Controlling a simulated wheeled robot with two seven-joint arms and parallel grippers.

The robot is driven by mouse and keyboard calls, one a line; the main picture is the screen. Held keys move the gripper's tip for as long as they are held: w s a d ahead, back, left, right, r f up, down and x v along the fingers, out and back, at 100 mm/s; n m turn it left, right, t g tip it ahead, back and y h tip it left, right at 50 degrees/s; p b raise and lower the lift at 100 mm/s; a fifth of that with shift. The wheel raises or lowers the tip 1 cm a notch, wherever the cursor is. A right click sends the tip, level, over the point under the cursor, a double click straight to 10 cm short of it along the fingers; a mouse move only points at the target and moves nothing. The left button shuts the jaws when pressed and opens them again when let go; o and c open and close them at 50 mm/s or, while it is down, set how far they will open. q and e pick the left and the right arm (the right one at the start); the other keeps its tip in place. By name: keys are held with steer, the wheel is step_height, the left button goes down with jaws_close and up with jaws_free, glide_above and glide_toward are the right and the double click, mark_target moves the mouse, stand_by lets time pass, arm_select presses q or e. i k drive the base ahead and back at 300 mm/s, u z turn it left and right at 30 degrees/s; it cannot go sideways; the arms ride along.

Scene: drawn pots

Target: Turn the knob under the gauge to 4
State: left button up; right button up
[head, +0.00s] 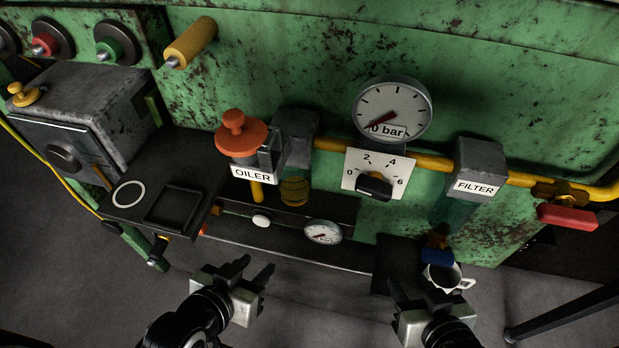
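The black knob (374,186) sits at the bottom of a white scale plate (357,160) marked 0, 2, 4 and 6. I cannot make out clearly which number it points at. Above it the round gauge (391,108) is labelled "0 bar", with its dark red needle toward the lower left. My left gripper (252,272) is open and empty, in front of the shelf and below left of the knob in the picture. My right gripper (420,292) is open and empty, below right of the knob and near a white mug. Neither gripper touches the knob.
The oiler (242,140) with an orange cap is left of the knob; the filter (475,180) and red-handled valve (567,217) are right. A yellow pipe (430,160) runs behind. A small gauge (322,232) lies on the low shelf.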

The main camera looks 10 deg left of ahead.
mark_target(373, 186)
steer(key=u, duration=1.15)
steer(key=k, duration=1.1)
steer(key=z, duration=1.25)
